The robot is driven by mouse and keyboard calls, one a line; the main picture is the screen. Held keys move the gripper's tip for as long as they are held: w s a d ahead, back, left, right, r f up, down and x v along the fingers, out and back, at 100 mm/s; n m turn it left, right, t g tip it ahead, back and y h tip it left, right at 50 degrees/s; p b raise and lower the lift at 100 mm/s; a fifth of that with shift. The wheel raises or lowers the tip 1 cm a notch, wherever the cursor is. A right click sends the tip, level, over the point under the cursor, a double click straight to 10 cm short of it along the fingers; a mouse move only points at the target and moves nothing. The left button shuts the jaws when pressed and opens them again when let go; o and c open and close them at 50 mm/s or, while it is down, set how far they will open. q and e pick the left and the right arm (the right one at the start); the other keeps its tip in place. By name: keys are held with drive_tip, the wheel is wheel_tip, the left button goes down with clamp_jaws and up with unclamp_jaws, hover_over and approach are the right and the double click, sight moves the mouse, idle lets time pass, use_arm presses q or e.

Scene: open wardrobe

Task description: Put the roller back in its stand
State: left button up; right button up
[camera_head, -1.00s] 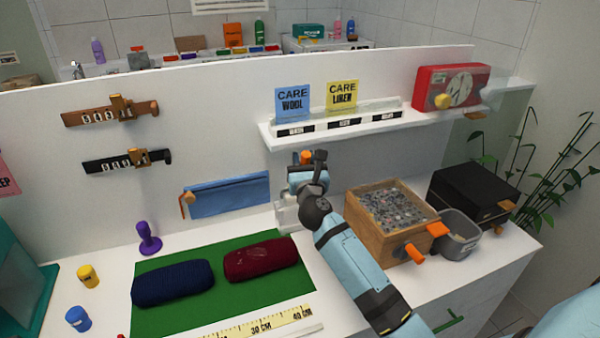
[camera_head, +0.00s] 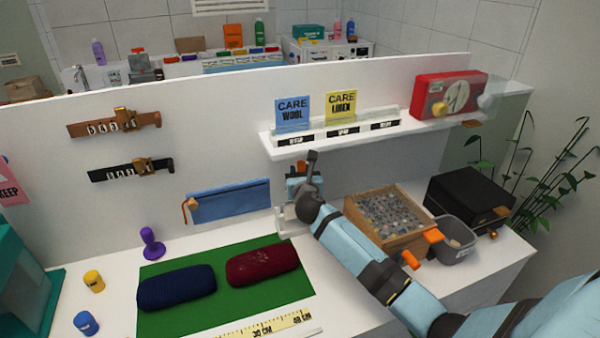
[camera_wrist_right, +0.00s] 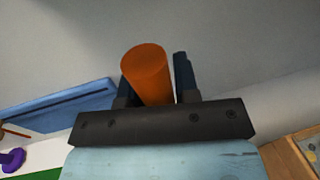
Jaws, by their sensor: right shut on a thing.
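My right gripper (camera_head: 302,180) is in front of the back panel, just above the white stand (camera_head: 288,222) at the back of the counter. It is shut on the roller's orange handle (camera_wrist_right: 148,72), which stands up between the two dark fingers in the right wrist view. In the head view only a little of the orange handle (camera_head: 301,167) shows behind my wrist. The rest of the roller is hidden by my gripper, and I cannot tell whether it touches the stand. My left gripper is out of view.
A wooden box of small grey pieces (camera_head: 350,215), a grey bin (camera_head: 462,228) and a black box (camera_head: 455,200) stand right of the gripper. A blue pouch (camera_head: 230,200) is at its left. A white shelf (camera_head: 290,150) overhangs behind. Two cloth rolls lie on a green mat (camera_head: 165,322).

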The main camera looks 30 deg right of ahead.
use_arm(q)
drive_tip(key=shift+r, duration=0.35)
use_arm(e)
drive_tip(key=shift+f, duration=1.25)
drive_tip(key=shift+f, duration=0.2)
drive_tip(key=o, duration=1)
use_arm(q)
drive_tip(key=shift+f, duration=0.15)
